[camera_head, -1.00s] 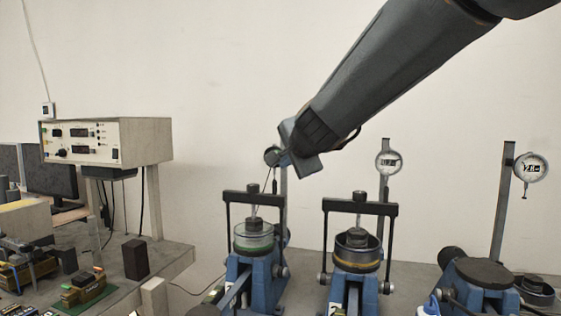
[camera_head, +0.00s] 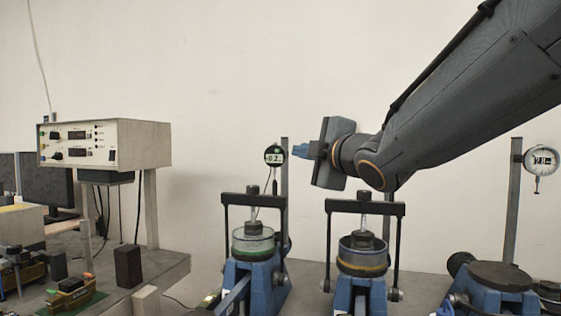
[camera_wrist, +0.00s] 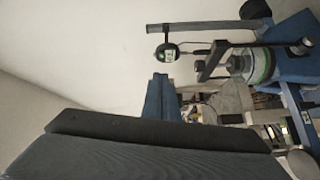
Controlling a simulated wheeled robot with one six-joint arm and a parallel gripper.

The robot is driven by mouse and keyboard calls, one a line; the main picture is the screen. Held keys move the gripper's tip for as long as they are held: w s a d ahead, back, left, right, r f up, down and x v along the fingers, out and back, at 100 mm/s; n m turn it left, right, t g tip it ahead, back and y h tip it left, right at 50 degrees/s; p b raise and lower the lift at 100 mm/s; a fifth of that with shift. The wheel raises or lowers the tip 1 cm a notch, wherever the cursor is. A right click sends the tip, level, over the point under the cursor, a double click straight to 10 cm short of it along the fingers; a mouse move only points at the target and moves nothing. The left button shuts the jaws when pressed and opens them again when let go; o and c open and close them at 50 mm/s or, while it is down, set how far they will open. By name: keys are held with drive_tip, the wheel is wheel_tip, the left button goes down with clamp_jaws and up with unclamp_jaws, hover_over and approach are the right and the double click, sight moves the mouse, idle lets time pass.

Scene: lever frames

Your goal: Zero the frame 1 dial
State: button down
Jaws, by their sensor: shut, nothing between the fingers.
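The leftmost lever frame (camera_head: 258,274) is blue with a black crossbar and holds a clear cell with a green base. Its round black dial (camera_head: 274,156) sits on a grey post and shows a small lit display, apparently reading about -0.2. The dial also shows in the wrist view (camera_wrist: 167,52), turned sideways, with a greenish screen. My gripper (camera_head: 300,149) is shut and empty, its blue fingertips pointing left at about the dial's height, just right of the post in the picture. The fingers also show in the wrist view (camera_wrist: 160,82), below the dial. I cannot tell the gap in depth.
A middle lever frame (camera_head: 356,289) stands to the right, its dial hidden behind my arm. A third frame (camera_head: 490,275) with a white dial (camera_head: 542,160) stands at the far right. A control box (camera_head: 105,143) stands at the left.

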drive_tip(key=n, duration=0.1)
drive_tip(key=s+a+f+n+y, duration=0.1)
drive_tip(key=n, duration=0.1)
drive_tip(key=shift+s, duration=0.15)
drive_tip(key=p, duration=0.3)
approach(279, 150)
drive_tip(key=w+a, duration=0.3)
drive_tip(key=shift+w+a+f, duration=0.15)
drive_tip(key=shift+w+a, duration=0.25)
drive_tip(key=shift+w+d+f, duration=0.1)
drive_tip(key=shift+w+d, duration=0.15)
drive_tip(key=shift+w, duration=0.55)
drive_tip(key=shift+w+d+b, duration=0.3)
drive_tip(key=shift+w+b, duration=0.1)
drive_tip(key=shift+w, duration=0.1)
drive_tip(key=shift+r, duration=0.35)
